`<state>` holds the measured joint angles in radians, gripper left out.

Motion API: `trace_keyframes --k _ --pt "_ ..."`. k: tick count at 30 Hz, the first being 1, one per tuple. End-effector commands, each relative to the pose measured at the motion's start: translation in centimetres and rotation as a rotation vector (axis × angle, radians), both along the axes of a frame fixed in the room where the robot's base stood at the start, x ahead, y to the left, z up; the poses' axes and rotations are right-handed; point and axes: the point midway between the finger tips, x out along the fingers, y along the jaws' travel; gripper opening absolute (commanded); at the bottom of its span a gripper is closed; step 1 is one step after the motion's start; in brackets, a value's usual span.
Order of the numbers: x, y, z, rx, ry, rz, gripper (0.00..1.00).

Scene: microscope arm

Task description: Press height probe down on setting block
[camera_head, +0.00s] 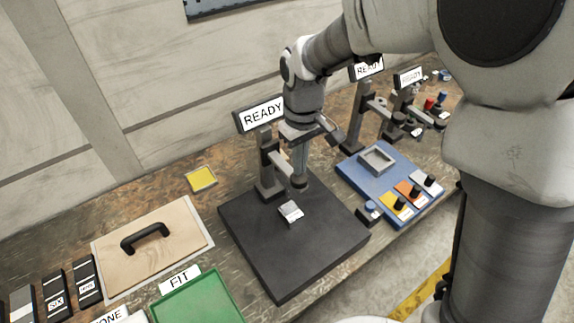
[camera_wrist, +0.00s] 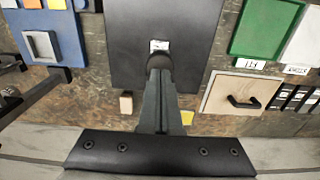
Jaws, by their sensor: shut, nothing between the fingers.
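The small silver setting block (camera_head: 290,211) sits on the black base plate (camera_head: 310,255), and it also shows in the wrist view (camera_wrist: 159,45). The height probe stand (camera_head: 267,165) rises at the back of the plate under a READY sign. The probe's dark round head (camera_head: 298,183) is just behind the block in the head view; in the wrist view the dark round head (camera_wrist: 160,62) lies at the fingertips. My gripper (camera_head: 300,172) is shut and empty, pointing down at the probe head. Whether it touches, and any gap between probe and block, I cannot tell.
A blue board (camera_head: 372,193) with a grey tray and coloured blocks lies to the right. Two more READY stands are behind it. A wooden board (camera_head: 170,262) with a black handle and a green tray (camera_head: 200,302) are left. A yellow pad (camera_head: 201,178) lies behind.

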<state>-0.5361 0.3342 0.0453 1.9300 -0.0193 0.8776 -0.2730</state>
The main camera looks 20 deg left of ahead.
Motion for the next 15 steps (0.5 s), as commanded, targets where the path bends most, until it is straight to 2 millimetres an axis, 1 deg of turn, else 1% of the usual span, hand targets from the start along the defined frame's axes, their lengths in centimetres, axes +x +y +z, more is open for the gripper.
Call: trace_keyframes --k 8,15 --pt "0.0 0.0 -0.1 0.0 0.0 0.0 0.0" --pt "0.0 0.0 -1.1 -0.001 0.001 0.0 0.0"
